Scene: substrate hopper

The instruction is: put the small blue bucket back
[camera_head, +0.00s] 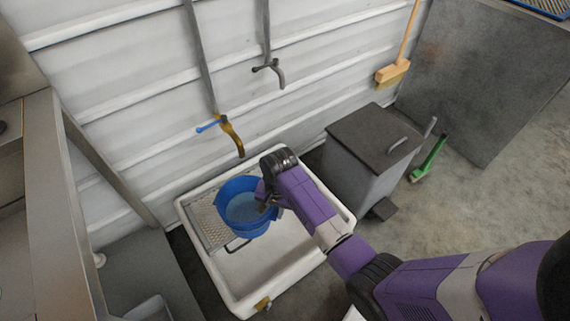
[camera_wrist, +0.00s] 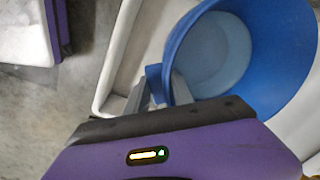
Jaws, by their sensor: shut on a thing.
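The small blue bucket (camera_head: 238,188) is upright over the white sink basin (camera_head: 332,196), close to the metal grate (camera_head: 208,222) at the basin's left side. I cannot tell whether its base touches the grate. My gripper (camera_head: 268,198) is at the bucket's right side. In the wrist view the bucket (camera_wrist: 252,35) fills the upper right, and my gripper (camera_wrist: 160,90) is shut on a blue tab at its rim. The inside looks pale blue. The bucket's underside is hidden.
A brass tap with a blue lever (camera_head: 225,130) hangs on the wall just above the bucket. A grey lidded bin (camera_head: 365,150) stands right of the basin. A steel counter (camera_head: 50,200) is at the left. A green brush (camera_head: 430,160) is on the floor.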

